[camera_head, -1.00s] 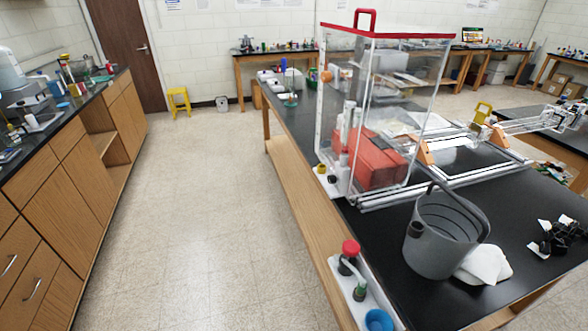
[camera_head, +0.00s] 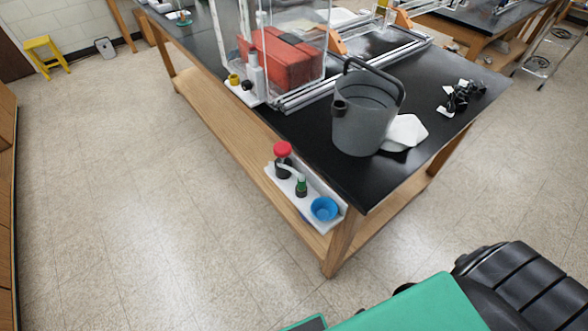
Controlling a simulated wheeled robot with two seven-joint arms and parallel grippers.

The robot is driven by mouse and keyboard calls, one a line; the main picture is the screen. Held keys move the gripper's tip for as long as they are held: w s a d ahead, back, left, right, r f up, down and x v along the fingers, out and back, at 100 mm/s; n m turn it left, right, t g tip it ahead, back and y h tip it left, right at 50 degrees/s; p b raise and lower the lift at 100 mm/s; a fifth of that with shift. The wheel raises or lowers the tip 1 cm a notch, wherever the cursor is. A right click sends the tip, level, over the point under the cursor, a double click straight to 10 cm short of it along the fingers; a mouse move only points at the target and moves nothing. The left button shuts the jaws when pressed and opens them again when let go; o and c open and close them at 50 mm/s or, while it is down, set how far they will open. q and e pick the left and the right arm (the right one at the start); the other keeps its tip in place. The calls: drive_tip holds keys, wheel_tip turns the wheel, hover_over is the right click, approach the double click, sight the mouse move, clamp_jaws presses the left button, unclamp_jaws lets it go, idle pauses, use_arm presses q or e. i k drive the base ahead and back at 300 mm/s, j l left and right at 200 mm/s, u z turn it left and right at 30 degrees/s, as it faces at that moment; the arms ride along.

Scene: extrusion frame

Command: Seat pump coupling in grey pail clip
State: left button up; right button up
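The grey pail (camera_head: 364,118) stands upright near the front edge of the black bench, its handle raised over the rim. A small dark round clip or fitting (camera_head: 340,105) shows on its left side near the rim. I cannot make out a pump coupling for certain. A red-capped dark bottle (camera_head: 283,158) and a green bottle (camera_head: 301,186) sit in a white side shelf on the bench's edge. Neither of my grippers is in view.
A blue cup (camera_head: 324,208) sits in the same white shelf (camera_head: 318,221). A white cloth (camera_head: 405,132) and black clips (camera_head: 461,97) lie right of the pail. A clear enclosure holds a red box (camera_head: 281,58).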

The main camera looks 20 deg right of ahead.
sight(366, 104)
drive_tip(key=z, duration=1.25)
